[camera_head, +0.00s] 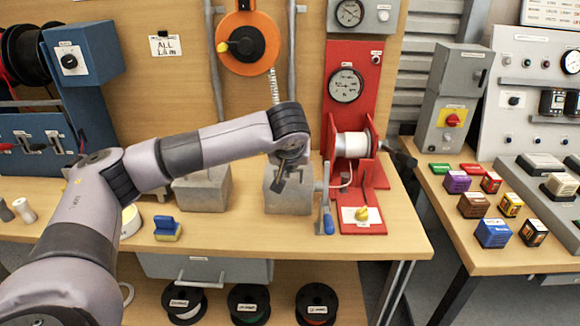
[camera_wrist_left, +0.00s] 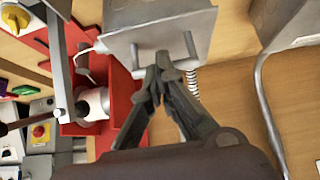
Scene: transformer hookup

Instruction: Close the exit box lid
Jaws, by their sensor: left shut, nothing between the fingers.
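A grey metal box (camera_head: 289,200) stands on the bench left of the red stand. It appears to be the exit box. In the left wrist view a grey panel (camera_wrist_left: 170,22) with a bar handle (camera_wrist_left: 178,66) fills the top middle; it looks like the lid. My left gripper (camera_head: 280,186) points down at the top of the box and hides part of it. In the left wrist view its fingers (camera_wrist_left: 155,74) are shut and empty, with the tips close to the handle. Contact and how far the lid is closed cannot be told. My right gripper is not in view.
A red stand (camera_head: 345,110) with a gauge and white spool (camera_head: 351,144) is right of the box. A blue-handled lever (camera_head: 327,215) stands between them. Another grey box (camera_head: 202,189) is to the left. A coiled conduit (camera_head: 274,87) hangs above.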

